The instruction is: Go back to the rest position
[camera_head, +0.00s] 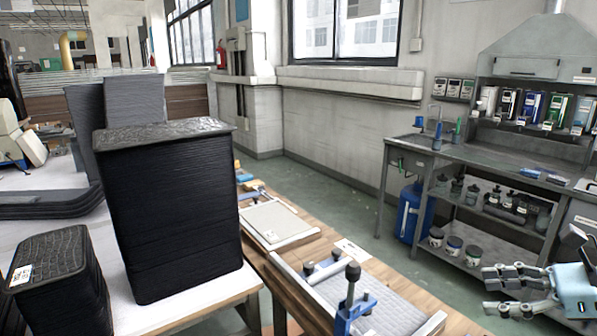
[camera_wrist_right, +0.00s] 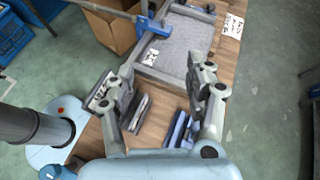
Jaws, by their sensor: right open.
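My right gripper (camera_head: 489,290) is at the lower right edge of the head view, fingers pointing left. In the right wrist view, my right gripper (camera_wrist_right: 160,78) has its two fingers wide apart with nothing held between them. Beyond the fingertips, a grey tray panel (camera_wrist_right: 188,48) lies in a frame on the wooden bench; it also shows in the head view (camera_head: 392,308). A blue clamp (camera_head: 352,312) stands at this frame. A paler panel (camera_head: 272,222) lies farther back on the bench. My left gripper is not in view.
A tall black stack of panels (camera_head: 172,215) and a shorter black stack (camera_head: 60,285) stand on the white table at left. Dark and blue items (camera_wrist_right: 178,128) lie on the bench below my right gripper. A metal workbench (camera_head: 490,155) stands at right. Green floor (camera_head: 335,205) is clear between benches.

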